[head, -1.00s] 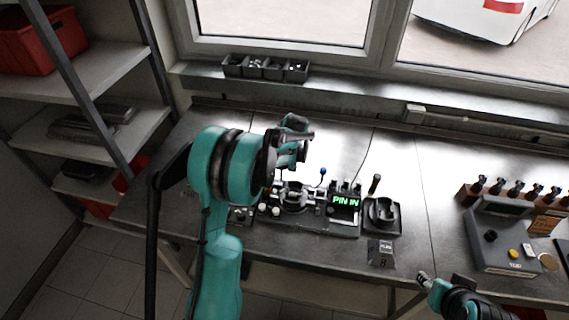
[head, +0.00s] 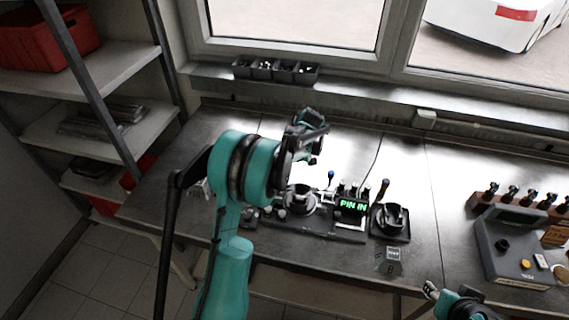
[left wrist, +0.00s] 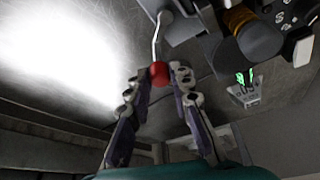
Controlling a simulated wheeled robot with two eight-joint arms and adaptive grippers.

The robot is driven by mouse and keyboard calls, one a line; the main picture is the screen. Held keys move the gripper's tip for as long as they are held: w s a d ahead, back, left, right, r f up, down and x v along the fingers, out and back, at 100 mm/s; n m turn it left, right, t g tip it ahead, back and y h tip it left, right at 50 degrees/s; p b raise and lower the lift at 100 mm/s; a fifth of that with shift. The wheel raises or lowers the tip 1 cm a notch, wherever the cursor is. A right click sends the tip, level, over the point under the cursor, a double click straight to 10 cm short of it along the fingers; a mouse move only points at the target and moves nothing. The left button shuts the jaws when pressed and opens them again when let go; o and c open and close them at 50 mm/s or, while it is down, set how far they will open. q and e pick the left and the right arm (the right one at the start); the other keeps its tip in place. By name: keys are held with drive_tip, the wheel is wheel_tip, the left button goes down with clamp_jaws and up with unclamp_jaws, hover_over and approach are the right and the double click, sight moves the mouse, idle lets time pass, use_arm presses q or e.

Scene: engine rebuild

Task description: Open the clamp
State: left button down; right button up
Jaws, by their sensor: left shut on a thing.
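The clamp fixture (head: 299,203) stands on the bench, with a green "PIN IN" display (head: 352,206) at its right. In the left wrist view, a red ball knob (left wrist: 159,73) sits on the end of a thin pale lever (left wrist: 156,37). My left gripper (left wrist: 160,84) has its two fingers on either side of this knob, shut on it. In the head view my left gripper (head: 315,157) is above the back of the fixture, and the knob is hidden there. My right gripper (head: 431,290) is at the bench's front edge, away from the fixture; its jaw opening is too small to judge.
A blue-tipped stick (head: 331,175) rises behind the display. A black holder (head: 391,222) stands right of the fixture. A grey control box (head: 513,251) is at the right, small bins (head: 275,70) on the sill.

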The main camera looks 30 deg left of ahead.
idle(0.3)
use_arm(q)
drive_tip(key=c, duration=1.4)
unclamp_jaws()
drive_tip(key=shift+o, duration=0.2)
drive_tip(key=v, duration=1.2)
